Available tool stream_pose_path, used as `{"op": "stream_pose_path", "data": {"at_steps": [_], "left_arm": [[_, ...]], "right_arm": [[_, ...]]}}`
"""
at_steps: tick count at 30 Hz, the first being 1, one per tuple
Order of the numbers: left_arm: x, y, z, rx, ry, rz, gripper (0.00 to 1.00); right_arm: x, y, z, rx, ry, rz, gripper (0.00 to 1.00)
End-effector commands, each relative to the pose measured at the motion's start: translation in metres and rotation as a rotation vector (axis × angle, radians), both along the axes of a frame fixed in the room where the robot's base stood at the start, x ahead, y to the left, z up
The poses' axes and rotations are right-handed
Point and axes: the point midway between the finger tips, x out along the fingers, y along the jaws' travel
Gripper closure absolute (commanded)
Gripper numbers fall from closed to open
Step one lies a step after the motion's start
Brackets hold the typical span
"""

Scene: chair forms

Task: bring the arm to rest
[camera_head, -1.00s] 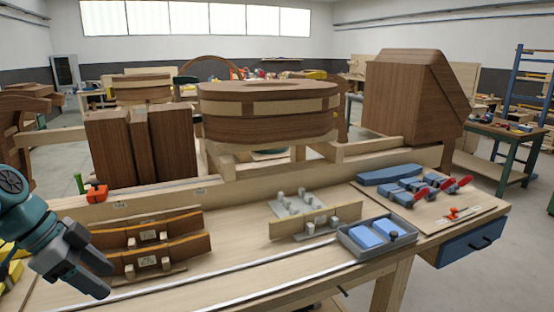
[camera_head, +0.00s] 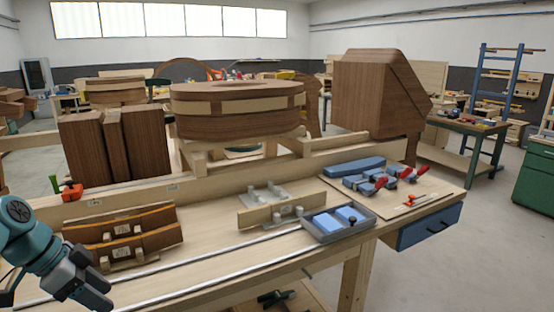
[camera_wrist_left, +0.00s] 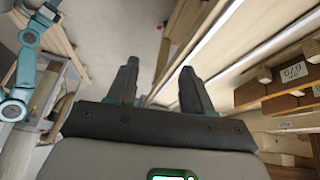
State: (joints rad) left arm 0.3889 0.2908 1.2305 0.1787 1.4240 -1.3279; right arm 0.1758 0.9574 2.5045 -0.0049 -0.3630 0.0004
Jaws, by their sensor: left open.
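My left gripper (camera_head: 92,287) is at the lower left of the head view, over the bench's front left part, near the curved wooden pieces on their stands. In the left wrist view its two dark fingers (camera_wrist_left: 158,88) stand apart with nothing between them. The wooden bench (camera_head: 215,220) lies beneath and to the right of it. My right gripper does not show.
Curved wooden pieces (camera_head: 125,228) on small stands are close to the right of my left gripper. A grey tray with blue blocks (camera_head: 338,222) and red-handled clamps (camera_head: 405,174) lie farther right. Large wooden forms (camera_head: 238,108) stand behind.

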Motion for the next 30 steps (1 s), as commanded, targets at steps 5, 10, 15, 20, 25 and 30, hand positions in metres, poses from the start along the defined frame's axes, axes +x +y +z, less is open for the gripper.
{"op": "stream_pose_path", "data": {"at_steps": [5, 10, 15, 20, 25, 30], "left_arm": [[0.019, -0.019, -0.059, -0.019, 0.079, 0.100, 0.49], [0.029, -0.049, -0.134, -0.033, 0.174, 0.229, 0.49], [0.011, -0.106, -0.246, -0.036, 0.314, 0.419, 0.49], [-0.051, -0.173, -0.346, -0.032, 0.441, 0.626, 0.49], [-0.137, -0.227, -0.400, -0.043, 0.541, 0.811, 0.49], [-0.188, -0.249, -0.411, -0.063, 0.591, 0.920, 0.49]], "right_arm": [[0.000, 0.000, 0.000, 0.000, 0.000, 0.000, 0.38], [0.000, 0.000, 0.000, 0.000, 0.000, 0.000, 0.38], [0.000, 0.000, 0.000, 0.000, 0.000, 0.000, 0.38], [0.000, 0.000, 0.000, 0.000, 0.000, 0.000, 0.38], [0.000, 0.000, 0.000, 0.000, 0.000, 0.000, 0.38], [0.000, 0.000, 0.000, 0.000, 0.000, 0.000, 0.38]]}}
